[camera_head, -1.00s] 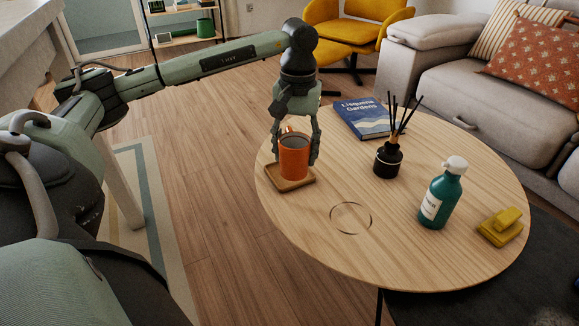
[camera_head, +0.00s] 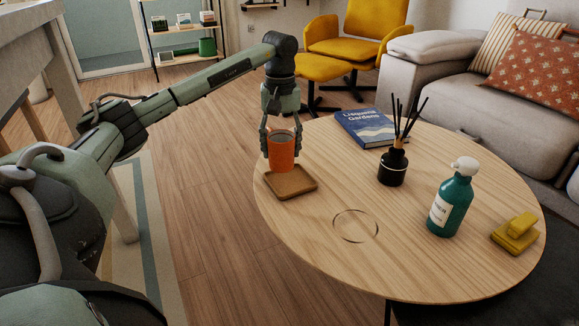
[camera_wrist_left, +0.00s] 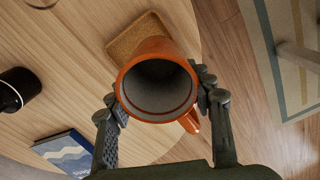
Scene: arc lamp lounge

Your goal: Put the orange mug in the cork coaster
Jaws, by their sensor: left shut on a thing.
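The orange mug (camera_head: 282,152) is upright between the fingers of my left gripper (camera_head: 281,133), which is shut on it. The mug appears raised off the table, with its base over the back edge of the square cork coaster (camera_head: 290,185) in the head view. Most of the coaster's top shows bare. In the left wrist view, the mug (camera_wrist_left: 157,88) looks empty, its handle points to the lower right, and it hides part of the coaster (camera_wrist_left: 137,36). The fingers of my left gripper (camera_wrist_left: 160,105) flank the mug. My right gripper is not in view.
A thin ring mark (camera_head: 355,225) lies on bare wood. The table's left edge is close to the coaster.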

